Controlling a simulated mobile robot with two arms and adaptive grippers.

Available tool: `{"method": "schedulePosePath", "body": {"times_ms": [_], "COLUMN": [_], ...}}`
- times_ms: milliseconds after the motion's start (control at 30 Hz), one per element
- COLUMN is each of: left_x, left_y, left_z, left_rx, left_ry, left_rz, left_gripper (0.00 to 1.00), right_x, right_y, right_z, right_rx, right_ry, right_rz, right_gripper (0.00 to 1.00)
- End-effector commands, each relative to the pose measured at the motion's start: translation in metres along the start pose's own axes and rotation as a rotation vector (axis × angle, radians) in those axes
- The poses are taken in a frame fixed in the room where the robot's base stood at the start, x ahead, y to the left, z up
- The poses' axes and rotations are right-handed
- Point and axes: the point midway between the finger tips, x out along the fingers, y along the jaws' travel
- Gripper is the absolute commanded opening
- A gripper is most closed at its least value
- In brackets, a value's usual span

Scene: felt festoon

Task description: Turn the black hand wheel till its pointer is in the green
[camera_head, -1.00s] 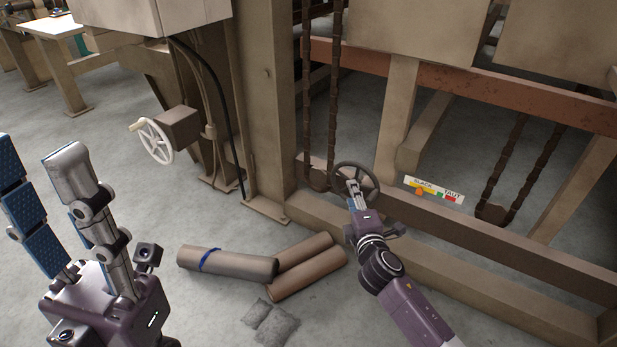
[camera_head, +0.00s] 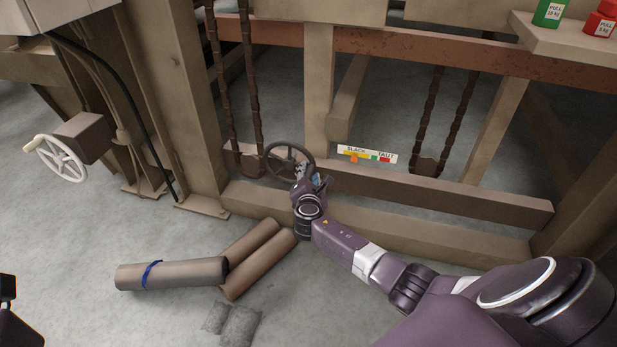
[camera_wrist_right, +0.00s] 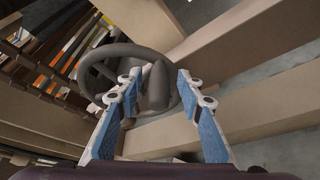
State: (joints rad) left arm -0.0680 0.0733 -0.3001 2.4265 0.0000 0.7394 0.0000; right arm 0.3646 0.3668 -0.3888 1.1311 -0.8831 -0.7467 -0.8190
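The black hand wheel (camera_head: 289,163) stands low by the frame's lower beam. Its rim also shows in the right wrist view (camera_wrist_right: 92,72). The gauge strip (camera_head: 368,154), marked SLACK and TAUT, has yellow, green and red bands. Its orange pointer (camera_head: 354,158) is in the yellow, left of the green. My right gripper (camera_head: 301,172) is at the wheel. In the wrist view its blue-padded fingers (camera_wrist_right: 157,88) are apart, with a grey upright part of the wheel between them; contact is unclear.
Rolled bundles (camera_head: 172,274) and grey bags (camera_head: 232,319) lie on the floor left of my right arm. A white hand wheel (camera_head: 62,158) is at the far left. Hanging chains flank the gauge.

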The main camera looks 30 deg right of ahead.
Motion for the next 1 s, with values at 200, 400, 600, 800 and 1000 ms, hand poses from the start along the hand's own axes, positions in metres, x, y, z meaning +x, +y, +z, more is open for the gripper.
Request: {"method": "schedulePosePath", "body": {"times_ms": [200, 400, 600, 800, 1000], "left_x": [0.0014, 0.0014, 0.0013, 0.0012, -0.0013], "left_y": [0.0002, 0.0002, 0.0003, 0.0004, 0.0005], "left_z": [-0.0004, -0.0003, -0.0003, -0.0003, 0.0003], "left_rx": [0.001, 0.000, 0.000, 0.000, 0.000], "left_ry": [0.004, 0.004, 0.004, 0.004, 0.003], "left_rz": [0.002, 0.002, 0.002, 0.002, 0.002], "left_gripper": [0.40, 0.40, 0.40, 0.40, 0.40], "right_x": [0.0018, 0.0016, 0.0015, 0.0014, 0.0018], "right_y": [0.0006, 0.0006, 0.0005, 0.0004, -0.0011], "right_z": [0.0004, 0.0003, 0.0001, 0.0000, -0.0012], "right_rx": [0.001, 0.001, 0.001, 0.001, 0.009], "right_ry": [0.000, 0.001, 0.001, 0.001, 0.001], "right_rz": [0.000, 0.000, 0.000, 0.000, 0.003], "right_gripper": [0.34, 0.21, 0.00, 0.00, 0.00]}}
